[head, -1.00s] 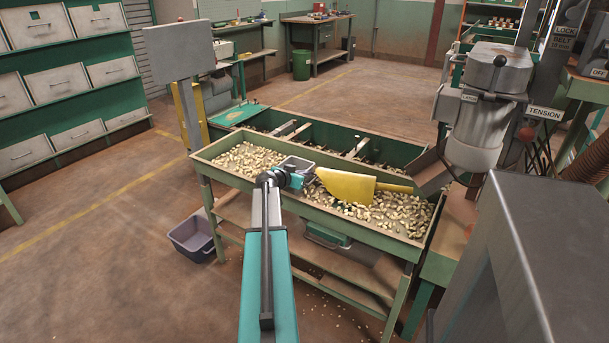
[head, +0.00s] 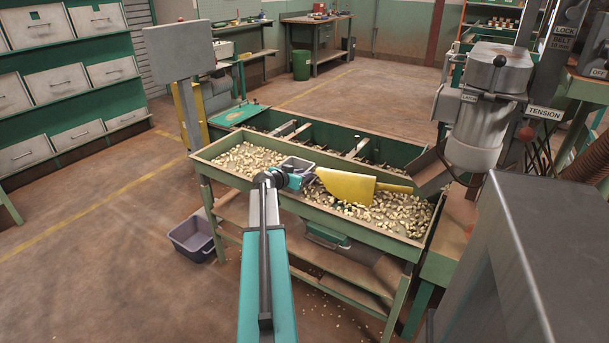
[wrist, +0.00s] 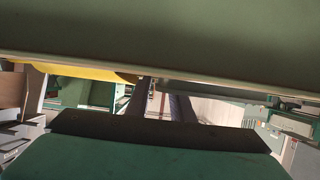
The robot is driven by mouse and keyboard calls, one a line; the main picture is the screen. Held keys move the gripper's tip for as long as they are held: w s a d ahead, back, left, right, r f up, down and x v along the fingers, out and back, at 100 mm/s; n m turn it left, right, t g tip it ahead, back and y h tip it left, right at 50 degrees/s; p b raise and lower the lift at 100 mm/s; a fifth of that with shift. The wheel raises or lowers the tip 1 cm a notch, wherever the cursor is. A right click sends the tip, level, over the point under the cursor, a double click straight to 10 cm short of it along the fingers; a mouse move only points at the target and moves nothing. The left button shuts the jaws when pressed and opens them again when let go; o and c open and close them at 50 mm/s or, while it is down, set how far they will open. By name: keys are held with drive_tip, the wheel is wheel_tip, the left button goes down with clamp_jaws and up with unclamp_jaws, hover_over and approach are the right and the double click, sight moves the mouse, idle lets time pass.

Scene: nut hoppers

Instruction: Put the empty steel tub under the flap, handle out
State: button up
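The green nut tray (head: 240,181) stands on legs with a shelf below. A purple-grey bin (head: 193,238) is on the floor at its left. A grey chute (head: 433,176) and machine (head: 478,110) stand at the right. The floor at the left is largely clear.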

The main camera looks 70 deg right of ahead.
drive_tip(key=v, duration=1)
drive_tip(key=shift+a+r, duration=0.2)
drive_tip(key=shift+a, duration=0.05)
drive_tip(key=shift+o, duration=0.4)
drive_tip(key=shift+w+r, duration=0.1)
